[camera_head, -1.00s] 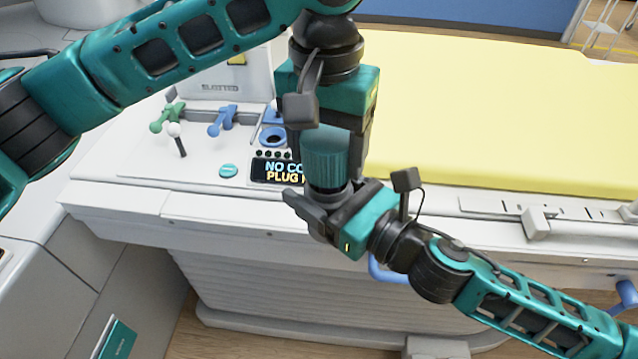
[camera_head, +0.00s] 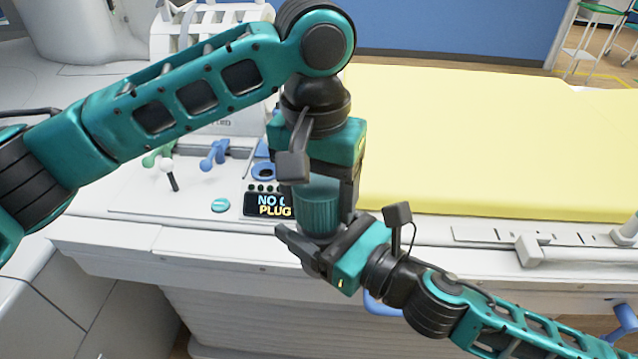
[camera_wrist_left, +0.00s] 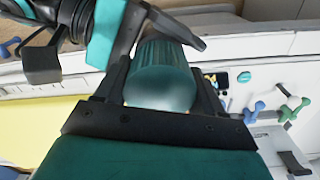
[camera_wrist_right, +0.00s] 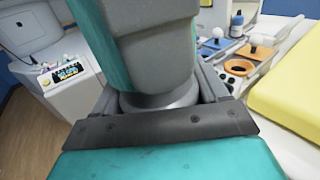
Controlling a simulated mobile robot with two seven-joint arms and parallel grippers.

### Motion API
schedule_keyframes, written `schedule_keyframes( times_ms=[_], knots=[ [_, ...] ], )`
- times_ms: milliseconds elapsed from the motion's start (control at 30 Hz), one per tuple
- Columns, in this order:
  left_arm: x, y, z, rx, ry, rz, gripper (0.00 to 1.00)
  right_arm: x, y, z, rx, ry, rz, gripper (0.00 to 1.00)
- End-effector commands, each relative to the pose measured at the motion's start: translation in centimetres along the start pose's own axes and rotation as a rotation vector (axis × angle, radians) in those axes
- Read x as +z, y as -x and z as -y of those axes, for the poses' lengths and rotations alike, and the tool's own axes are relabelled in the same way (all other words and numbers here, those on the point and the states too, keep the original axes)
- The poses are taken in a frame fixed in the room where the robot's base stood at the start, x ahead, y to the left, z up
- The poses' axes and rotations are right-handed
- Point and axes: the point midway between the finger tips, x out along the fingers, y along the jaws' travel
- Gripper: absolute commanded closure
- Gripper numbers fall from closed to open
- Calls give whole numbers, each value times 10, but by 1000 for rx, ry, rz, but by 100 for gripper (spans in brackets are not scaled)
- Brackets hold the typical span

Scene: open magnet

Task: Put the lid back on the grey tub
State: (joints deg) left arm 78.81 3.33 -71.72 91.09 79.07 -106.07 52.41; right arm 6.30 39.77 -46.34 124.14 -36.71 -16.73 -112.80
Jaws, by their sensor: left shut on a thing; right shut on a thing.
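A teal ribbed lid (camera_head: 318,208) is between the fingers of my left gripper (camera_head: 320,200), which points straight down and is shut on it. In the left wrist view the lid (camera_wrist_left: 160,85) shows its smooth rounded top. My right gripper (camera_head: 318,246) comes in from the right just below and is shut on the grey tub. The tub is mostly hidden by the fingers in the head view; its round grey wall (camera_wrist_right: 160,100) shows in the right wrist view. The lid is directly above the tub, very close or touching; I cannot tell whether it is seated.
Behind the hands is a white console with a dark display (camera_head: 268,204), a teal button (camera_head: 221,205) and blue (camera_head: 214,155) and green levers. A long yellow pad (camera_head: 480,140) lies on the white bench to the right. Both hands are held above the bench's front edge.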

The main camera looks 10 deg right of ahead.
Motion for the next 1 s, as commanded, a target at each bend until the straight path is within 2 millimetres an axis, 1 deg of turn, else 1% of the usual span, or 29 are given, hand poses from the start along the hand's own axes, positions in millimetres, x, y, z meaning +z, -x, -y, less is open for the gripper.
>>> schedule_keyframes(
  times_ms=[33,567,1000],
  knots=[
    [0,-1,0,1,0,0,60,2,0,0,1,1,4,98],
    [0,-1,0,0,0,-1,60,2,0,0,1,1,4,98],
    [0,-10,0,1,0,-1,60,2,0,0,1,1,4,98]
  ],
)
